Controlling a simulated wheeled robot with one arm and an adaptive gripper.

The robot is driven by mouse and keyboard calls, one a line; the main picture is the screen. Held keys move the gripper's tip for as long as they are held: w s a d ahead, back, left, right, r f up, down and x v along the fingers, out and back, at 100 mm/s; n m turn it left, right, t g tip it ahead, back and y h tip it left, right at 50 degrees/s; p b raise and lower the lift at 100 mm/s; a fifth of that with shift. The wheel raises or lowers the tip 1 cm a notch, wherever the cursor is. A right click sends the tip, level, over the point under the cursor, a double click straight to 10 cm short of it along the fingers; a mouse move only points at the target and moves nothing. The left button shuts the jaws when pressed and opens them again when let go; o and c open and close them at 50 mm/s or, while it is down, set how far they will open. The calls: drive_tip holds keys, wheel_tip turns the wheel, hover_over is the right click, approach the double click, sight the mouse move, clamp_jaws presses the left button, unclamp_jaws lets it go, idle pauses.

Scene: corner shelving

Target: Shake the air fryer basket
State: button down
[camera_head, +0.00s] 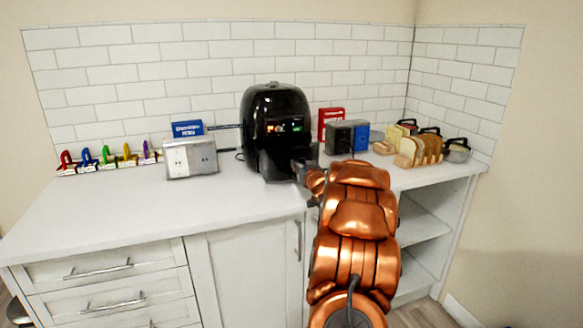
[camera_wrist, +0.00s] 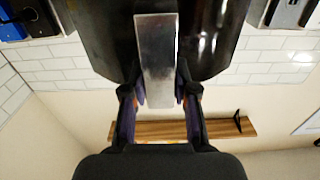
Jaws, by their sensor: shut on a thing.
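The black air fryer (camera_head: 277,102) stands upright on the white counter against the tiled wall, with its lit panel facing me. Its basket front (camera_head: 272,160) is at the lower part of the body. I cannot tell whether it is fully in or slightly drawn out. My gripper (camera_head: 301,170) is at the basket front, partly hidden behind my copper arm. In the wrist view, my gripper (camera_wrist: 159,86) is shut with one finger on each side of the silver-faced basket handle (camera_wrist: 157,50). The basket's inside is hidden.
A black box (camera_head: 340,138) and red box (camera_head: 330,118) stand close right. A bread rack (camera_head: 420,148) is further right. The left front counter (camera_head: 130,213) is clear.

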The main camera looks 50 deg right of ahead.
drive_tip(key=shift+w+d+r, duration=0.1)
drive_tip(key=shift+w+d, duration=0.05)
drive_tip(key=shift+w, duration=0.1)
drive_tip(key=c, duration=0.9)
unclamp_jaws()
drive_tip(key=v, duration=1.2)
